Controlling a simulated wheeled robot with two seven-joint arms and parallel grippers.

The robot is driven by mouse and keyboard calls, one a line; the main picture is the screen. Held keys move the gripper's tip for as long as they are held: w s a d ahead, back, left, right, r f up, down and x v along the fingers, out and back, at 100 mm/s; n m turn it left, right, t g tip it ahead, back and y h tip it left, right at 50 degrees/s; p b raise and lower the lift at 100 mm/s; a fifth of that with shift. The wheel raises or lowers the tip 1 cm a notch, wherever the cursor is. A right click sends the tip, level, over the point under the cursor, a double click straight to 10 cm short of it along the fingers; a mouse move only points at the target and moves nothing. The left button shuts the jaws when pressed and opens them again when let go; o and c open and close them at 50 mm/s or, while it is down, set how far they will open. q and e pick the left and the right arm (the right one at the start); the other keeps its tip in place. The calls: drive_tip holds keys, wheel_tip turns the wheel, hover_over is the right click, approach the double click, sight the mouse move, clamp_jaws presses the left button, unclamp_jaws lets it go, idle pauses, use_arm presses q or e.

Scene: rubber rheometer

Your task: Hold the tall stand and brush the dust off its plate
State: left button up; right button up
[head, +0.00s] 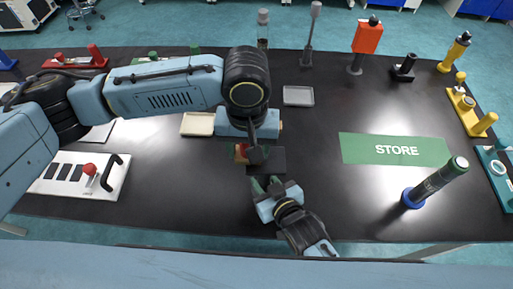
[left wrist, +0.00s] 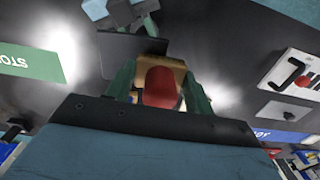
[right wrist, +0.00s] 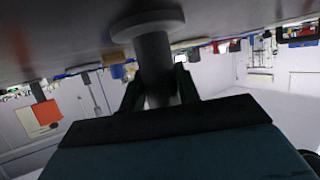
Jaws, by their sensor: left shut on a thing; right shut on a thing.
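The stand's dark square plate (head: 270,163) is near the middle of the table; it also shows in the left wrist view (left wrist: 118,45). My right gripper (head: 268,184) is shut on the stand's grey stem (right wrist: 155,65), below the plate. The stem's round base (right wrist: 147,24) is close to the table surface; I cannot tell whether it touches. My left gripper (left wrist: 160,90) is shut on a brush with a red grip (left wrist: 161,87) and a wooden block (left wrist: 178,70). The brush is at the plate's left side. Its bristles and any contact with the plate are hidden, and dust cannot be made out.
A white panel (head: 77,176) with a black handle lies left. Two trays (head: 198,124) (head: 298,96) lie behind.

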use_arm(q)
drive_tip(key=shift+d+r, duration=0.1)
drive_tip(key=shift+r, duration=3.5)
use_arm(e)
drive_tip(key=o, duration=1.2)
drive_tip(key=shift+s+d, duration=0.1)
drive_tip(key=v, duration=1.1)
drive_tip(key=shift+s+d+r, duration=0.2)
drive_tip(key=shift+s+r, duration=0.05)
drive_tip(key=shift+s, duration=0.05)
use_arm(q)
drive_tip(key=shift+f, duration=0.1)
use_arm(e)
drive_tip(key=shift+s, duration=0.15)
